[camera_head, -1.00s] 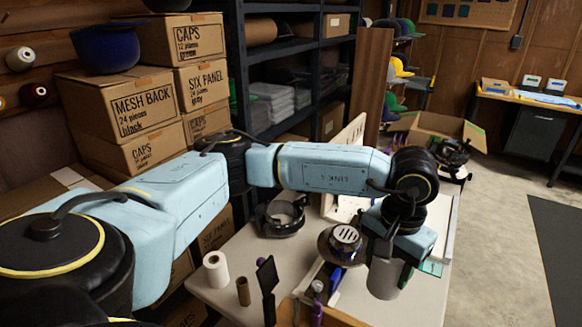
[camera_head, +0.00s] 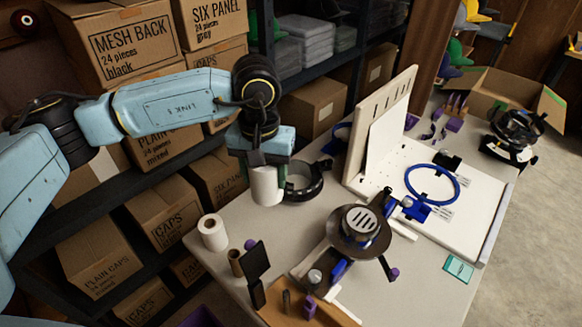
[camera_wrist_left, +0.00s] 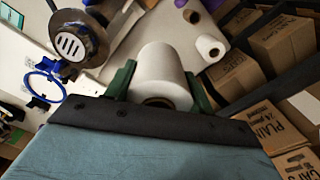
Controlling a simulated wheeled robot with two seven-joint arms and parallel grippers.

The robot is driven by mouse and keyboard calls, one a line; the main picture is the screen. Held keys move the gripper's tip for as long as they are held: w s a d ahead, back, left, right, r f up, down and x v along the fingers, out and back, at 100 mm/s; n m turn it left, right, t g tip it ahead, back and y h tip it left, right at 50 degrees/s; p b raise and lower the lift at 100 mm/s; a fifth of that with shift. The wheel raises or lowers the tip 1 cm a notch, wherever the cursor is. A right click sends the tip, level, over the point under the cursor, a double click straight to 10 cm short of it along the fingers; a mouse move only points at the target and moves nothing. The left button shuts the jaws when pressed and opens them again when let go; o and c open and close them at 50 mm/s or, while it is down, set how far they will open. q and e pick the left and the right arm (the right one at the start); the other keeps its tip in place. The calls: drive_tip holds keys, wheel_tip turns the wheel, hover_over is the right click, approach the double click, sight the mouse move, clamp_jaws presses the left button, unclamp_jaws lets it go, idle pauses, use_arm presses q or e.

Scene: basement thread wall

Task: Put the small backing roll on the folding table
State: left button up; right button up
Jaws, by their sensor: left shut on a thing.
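My left gripper (camera_head: 265,178) is shut on a white roll, the small backing roll (camera_head: 266,189), and holds it upright in the head view. The roll is over the back left part of the pale folding table (camera_head: 285,228), in front of a dark ring-shaped clamp; any gap beneath it is hard to judge. In the left wrist view the green fingers of the gripper (camera_wrist_left: 159,84) sit on either side of the roll (camera_wrist_left: 160,65), and its brown core end shows. My right gripper is not in view.
Another white roll (camera_head: 213,232) and a brown tube (camera_head: 235,262) stand at the table's left edge. A cap station (camera_head: 360,228), a white board fixture (camera_head: 480,195) and a wooden tray (camera_head: 290,305) fill the right and front. Shelved boxes (camera_head: 92,262) stand left.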

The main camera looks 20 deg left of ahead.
use_arm(q)
drive_tip(key=w+a+f+n+b, duration=0.3)
drive_tip(key=w+f+n+b, duration=0.1)
drive_tip(key=n, duration=0.4)
drive_tip(key=n+b, duration=1.1)
drive_tip(key=n, duration=1.4)
hover_over(242, 219)
wheel_tip(242, 219, down, 14)
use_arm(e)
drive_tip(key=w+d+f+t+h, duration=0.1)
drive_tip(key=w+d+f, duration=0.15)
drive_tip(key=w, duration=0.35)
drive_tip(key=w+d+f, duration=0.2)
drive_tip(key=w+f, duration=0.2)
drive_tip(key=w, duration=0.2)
use_arm(q)
wheel_tip(242, 219, down, 10)
drive_tip(key=shift+r+b, duration=0.2)
drive_tip(key=shift+b, duration=0.9)
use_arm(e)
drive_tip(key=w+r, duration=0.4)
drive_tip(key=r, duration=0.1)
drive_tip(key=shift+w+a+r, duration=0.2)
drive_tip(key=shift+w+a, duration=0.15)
